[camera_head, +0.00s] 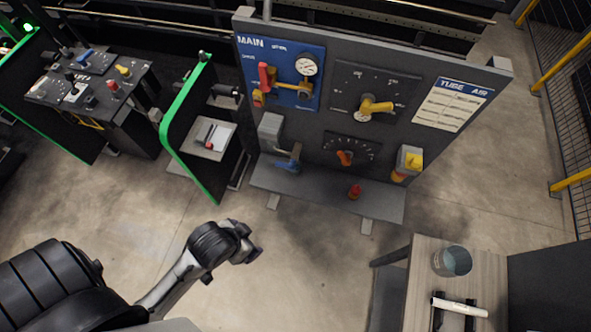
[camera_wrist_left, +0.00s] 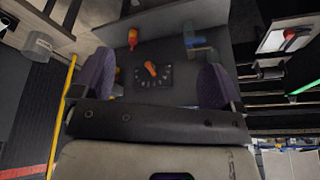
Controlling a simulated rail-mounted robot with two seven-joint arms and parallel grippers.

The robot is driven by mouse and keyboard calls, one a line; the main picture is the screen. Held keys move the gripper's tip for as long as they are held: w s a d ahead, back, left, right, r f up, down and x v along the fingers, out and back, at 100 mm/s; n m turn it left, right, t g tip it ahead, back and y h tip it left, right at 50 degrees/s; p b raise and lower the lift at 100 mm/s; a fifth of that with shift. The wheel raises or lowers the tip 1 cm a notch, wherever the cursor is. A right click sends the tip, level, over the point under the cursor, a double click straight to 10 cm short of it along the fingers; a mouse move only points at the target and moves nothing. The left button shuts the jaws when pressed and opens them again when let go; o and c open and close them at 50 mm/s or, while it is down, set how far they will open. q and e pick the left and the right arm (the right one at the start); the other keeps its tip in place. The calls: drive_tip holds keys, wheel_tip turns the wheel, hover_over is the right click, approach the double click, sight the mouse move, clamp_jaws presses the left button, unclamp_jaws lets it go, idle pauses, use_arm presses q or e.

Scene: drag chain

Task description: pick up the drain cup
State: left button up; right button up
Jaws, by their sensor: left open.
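A grey translucent cup (camera_head: 452,261), which looks like the drain cup, stands upright on a small wooden table (camera_head: 422,300) at the lower right of the head view. A greyish cup shape (camera_wrist_left: 40,45) also shows at the upper left of the left wrist view, probably the same cup. My left gripper (camera_head: 254,253) is over the floor at the lower middle, well left of the cup and apart from it. In the left wrist view its fingers (camera_wrist_left: 155,82) are spread and nothing is between them. My right gripper is not seen.
A white cylindrical marker-like object (camera_head: 460,306) lies on a black holder on the same table. A grey panel (camera_head: 330,60) with valves, gauge and knobs stands at the back, with a red item (camera_head: 354,192) on its ledge. Open floor (camera_head: 310,265) lies between gripper and table.

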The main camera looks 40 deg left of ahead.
use_arm(q)
drive_tip(key=w+f+t+b, duration=0.1)
drive_tip(key=w+f+b, duration=0.5)
drive_tip(key=f+b, duration=0.55)
drive_tip(key=w+f+t+b, duration=0.2)
drive_tip(key=w+f+b, duration=0.4)
drive_tip(key=f+b, duration=0.55)
drive_tip(key=m+t+y+b, duration=0.7)
drive_tip(key=m+y+b, duration=0.4)
drive_tip(key=m+b, duration=1.3)
approach(296, 172)
drive_tip(key=w+a+m, duration=0.1)
drive_tip(key=w+a, duration=0.1)
drive_tip(key=w+a+m+p, duration=0.1)
drive_tip(key=w, duration=0.1)
drive_tip(key=shift+w+a+f+m, duration=0.15)
drive_tip(key=shift+w+a+m, duration=0.15)
drive_tip(key=shift+w+a, duration=0.1)
drive_tip(key=shift+b+x, duration=1.15)
drive_tip(key=shift+x, duration=1.45)
drive_tip(key=shift+r, duration=0.2)
